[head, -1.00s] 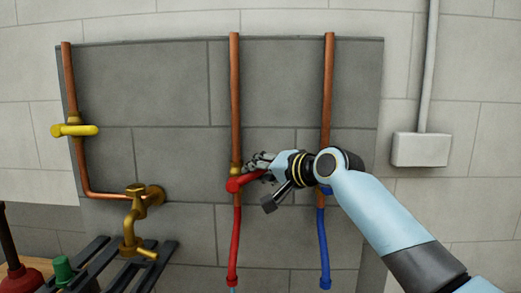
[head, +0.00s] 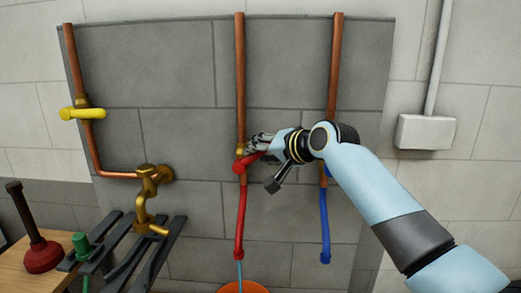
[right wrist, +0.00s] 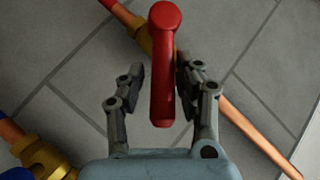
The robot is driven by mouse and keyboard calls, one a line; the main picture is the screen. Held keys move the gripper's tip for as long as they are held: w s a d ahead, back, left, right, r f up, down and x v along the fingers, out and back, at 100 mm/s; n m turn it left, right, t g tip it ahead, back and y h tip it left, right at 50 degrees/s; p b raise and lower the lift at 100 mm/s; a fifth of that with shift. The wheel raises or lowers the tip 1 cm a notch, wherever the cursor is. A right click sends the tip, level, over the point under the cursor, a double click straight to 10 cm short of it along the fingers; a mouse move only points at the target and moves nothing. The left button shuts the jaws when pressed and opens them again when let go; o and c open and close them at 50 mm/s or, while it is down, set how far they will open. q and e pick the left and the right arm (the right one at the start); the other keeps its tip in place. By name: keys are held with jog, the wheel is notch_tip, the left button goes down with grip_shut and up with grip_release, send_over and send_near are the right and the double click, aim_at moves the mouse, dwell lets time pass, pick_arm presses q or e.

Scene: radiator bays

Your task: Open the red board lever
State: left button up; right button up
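The red lever (head: 250,160) sits on a brass valve on the middle copper pipe (head: 240,80). It points to the right and slightly up in the head view, its outer end hidden by my right gripper (head: 262,146). In the right wrist view the red lever (right wrist: 164,75) lies between the two fingers of the right gripper (right wrist: 160,88). The right finger is close to it, perhaps touching; a gap shows on the left. A red hose (head: 240,220) hangs below the valve, with a thin blue stream under its end. My left gripper is out of view.
A yellow lever (head: 82,113) is on the left pipe, above a brass tap (head: 148,190). A blue hose (head: 325,225) hangs at right, its valve partly behind my arm. An orange bucket (head: 243,287) stands below. A plunger (head: 42,255) stands on the bench at left.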

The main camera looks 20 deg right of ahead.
jog(key=shift+o, duration=0.8)
jog(key=shift+r, duration=0.2)
jog(key=v, duration=1.2)
